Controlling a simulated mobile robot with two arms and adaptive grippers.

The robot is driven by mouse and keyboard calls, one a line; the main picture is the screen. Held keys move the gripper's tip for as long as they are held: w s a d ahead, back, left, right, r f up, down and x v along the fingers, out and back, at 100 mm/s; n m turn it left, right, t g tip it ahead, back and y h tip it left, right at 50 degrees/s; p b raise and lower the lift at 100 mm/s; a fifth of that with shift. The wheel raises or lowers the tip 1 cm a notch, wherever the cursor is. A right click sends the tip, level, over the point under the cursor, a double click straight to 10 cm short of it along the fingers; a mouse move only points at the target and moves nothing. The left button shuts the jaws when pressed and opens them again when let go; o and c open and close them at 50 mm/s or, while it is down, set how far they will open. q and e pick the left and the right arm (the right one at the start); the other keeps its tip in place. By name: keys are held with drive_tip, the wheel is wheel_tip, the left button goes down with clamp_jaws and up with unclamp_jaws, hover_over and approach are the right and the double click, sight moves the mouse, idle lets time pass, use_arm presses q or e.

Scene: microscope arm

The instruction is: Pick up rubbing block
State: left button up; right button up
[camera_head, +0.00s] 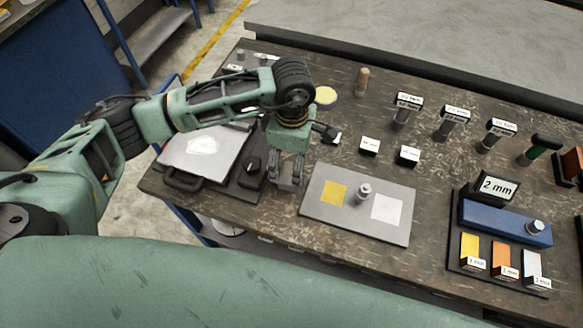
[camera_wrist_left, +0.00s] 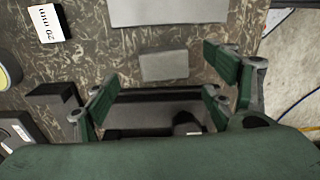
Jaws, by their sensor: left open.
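A small grey rectangular block (camera_wrist_left: 164,65), which looks like the rubbing block, lies on the dark worktop in the left wrist view. It shows between the spread fingers of my left gripper (camera_wrist_left: 161,72). In the head view my left gripper (camera_head: 286,184) points down at the bench, between the black-based device and the metal plate. It is open, with nothing clearly held. I cannot tell the exact height of the fingertips above the block. In the head view the gripper largely hides the block. My right gripper is not in view.
A metal plate (camera_head: 312,212) with yellow and white squares lies just right of the gripper. A device with a light top plate (camera_head: 190,160) and dark knob stands to the left. Labelled stamps (camera_head: 403,110) and small label blocks (camera_head: 369,147) stand behind. A blue bar (camera_head: 500,222) sits at right.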

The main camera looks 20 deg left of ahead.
sight(289, 173)
use_arm(q)
drive_tip(key=f+p, duration=0.1)
drive_tip(key=s+f+p, duration=0.1)
drive_tip(key=f, duration=0.1)
drive_tip(key=shift+a, duration=0.2)
drive_tip(key=shift+w+f, duration=0.2)
drive_tip(key=shift+f, duration=1.35)
drive_tip(key=c, duration=1.2)
drive_tip(key=shift+c, duration=1)
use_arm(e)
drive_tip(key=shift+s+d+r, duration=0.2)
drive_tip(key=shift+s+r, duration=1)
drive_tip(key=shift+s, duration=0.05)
